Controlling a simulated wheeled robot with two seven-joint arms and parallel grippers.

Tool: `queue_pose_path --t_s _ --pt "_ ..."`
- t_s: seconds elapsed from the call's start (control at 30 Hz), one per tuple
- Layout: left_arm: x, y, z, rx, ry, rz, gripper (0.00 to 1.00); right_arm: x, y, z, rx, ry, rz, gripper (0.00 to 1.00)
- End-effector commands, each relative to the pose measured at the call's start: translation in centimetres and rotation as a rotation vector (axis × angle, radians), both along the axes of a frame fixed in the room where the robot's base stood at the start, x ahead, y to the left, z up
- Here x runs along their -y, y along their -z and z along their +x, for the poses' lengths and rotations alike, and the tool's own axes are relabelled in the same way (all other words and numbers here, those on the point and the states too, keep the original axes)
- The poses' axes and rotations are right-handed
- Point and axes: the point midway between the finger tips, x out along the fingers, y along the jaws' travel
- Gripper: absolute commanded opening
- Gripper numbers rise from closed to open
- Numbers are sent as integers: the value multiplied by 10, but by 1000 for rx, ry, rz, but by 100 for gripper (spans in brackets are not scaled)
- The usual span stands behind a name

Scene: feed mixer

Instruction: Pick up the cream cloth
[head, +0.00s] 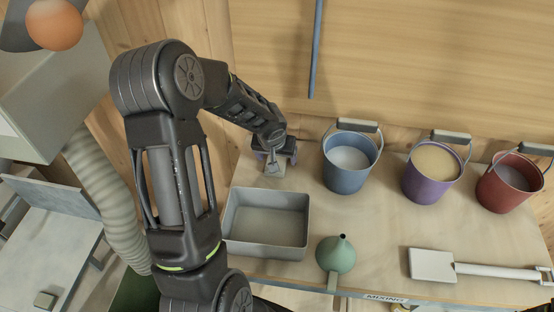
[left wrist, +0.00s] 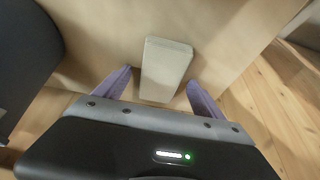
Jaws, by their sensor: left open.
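The cream cloth (left wrist: 166,66) shows in the left wrist view as a pale, folded, oblong block lying on the light wooden table top. My left gripper (left wrist: 160,88) is open, with its two purple fingers on either side of the cloth's near end. Gaps show between the fingers and the cloth, and it is not gripped. In the head view my left gripper (head: 274,158) is low over the table's back left part, behind the grey tray (head: 265,249). There the gripper and wrist largely hide the cloth. My right gripper is not in view.
A blue bucket (head: 347,178) stands close to the right of my left gripper. A purple bucket (head: 424,186) and a red bucket (head: 497,194) stand farther right. A green funnel (head: 336,258) and a white scoop (head: 433,265) lie along the front. The table's middle is clear.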

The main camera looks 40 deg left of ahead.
Motion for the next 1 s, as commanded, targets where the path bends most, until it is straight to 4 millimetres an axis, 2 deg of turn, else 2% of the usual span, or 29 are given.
queue_pose_path --t_s 0.43,1.0 --pt "0 0 0 0 0 0 80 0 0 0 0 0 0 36" --pt "0 0 0 0 0 0 33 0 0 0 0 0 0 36"
